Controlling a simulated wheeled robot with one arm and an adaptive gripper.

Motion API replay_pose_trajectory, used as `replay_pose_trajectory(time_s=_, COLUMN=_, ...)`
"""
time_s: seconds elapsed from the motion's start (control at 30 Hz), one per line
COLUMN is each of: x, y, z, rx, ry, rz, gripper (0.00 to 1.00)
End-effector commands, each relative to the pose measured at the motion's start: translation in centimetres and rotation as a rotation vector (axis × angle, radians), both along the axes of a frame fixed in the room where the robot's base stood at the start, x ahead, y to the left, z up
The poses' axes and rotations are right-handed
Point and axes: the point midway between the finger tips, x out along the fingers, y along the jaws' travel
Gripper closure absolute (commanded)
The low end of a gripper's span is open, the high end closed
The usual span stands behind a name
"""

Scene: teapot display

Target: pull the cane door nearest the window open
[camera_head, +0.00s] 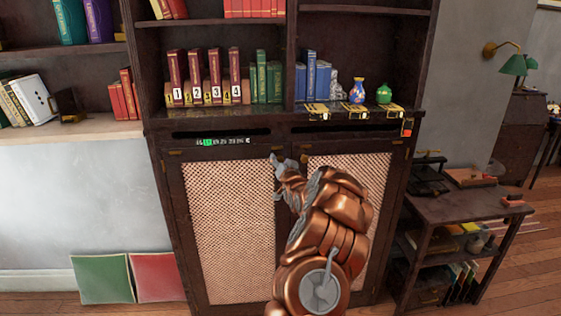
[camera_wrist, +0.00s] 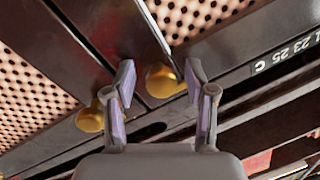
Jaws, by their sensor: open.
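Two cane doors with dark frames close the cabinet in the head view, a left door (camera_head: 232,225) and a right door (camera_head: 360,178). Both look shut. No window shows, so I cannot tell which door is nearest to it. My gripper (camera_head: 279,164) is at the upper inner corner of the left door. In the wrist view my gripper (camera_wrist: 160,74) is open, its fingers on either side of a brass knob (camera_wrist: 163,81), apparently the left door's. A second knob (camera_wrist: 90,119) lies outside the left finger. Contact is not clear. My arm hides part of the right door.
Shelves of numbered red books (camera_head: 205,90) and a ledge with a blue vase (camera_head: 357,92) and a green pot (camera_head: 384,94) are above the doors. A low side table (camera_head: 460,208) stands right. Green (camera_head: 102,279) and red (camera_head: 157,276) panels lean at the left wall.

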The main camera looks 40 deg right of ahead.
Motion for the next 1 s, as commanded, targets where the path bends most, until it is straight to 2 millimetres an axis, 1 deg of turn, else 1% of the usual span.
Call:
replay_pose_trajectory(time_s=0.27, x=0.05, y=-0.01, z=0.00, rx=0.000, ry=0.000, rz=0.000, gripper=0.45)
replay_pose_trajectory(time_s=0.77, x=0.03, y=-0.04, z=0.01, rx=0.000, ry=0.000, rz=0.000, gripper=0.98)
replay_pose_trajectory(time_s=0.8, x=0.03, y=-0.03, z=0.00, rx=0.000, ry=0.000, rz=0.000, gripper=1.00)
replay_pose_trajectory(time_s=1.0, x=0.02, y=-0.04, z=0.01, rx=0.000, ry=0.000, rz=-0.001, gripper=1.00)
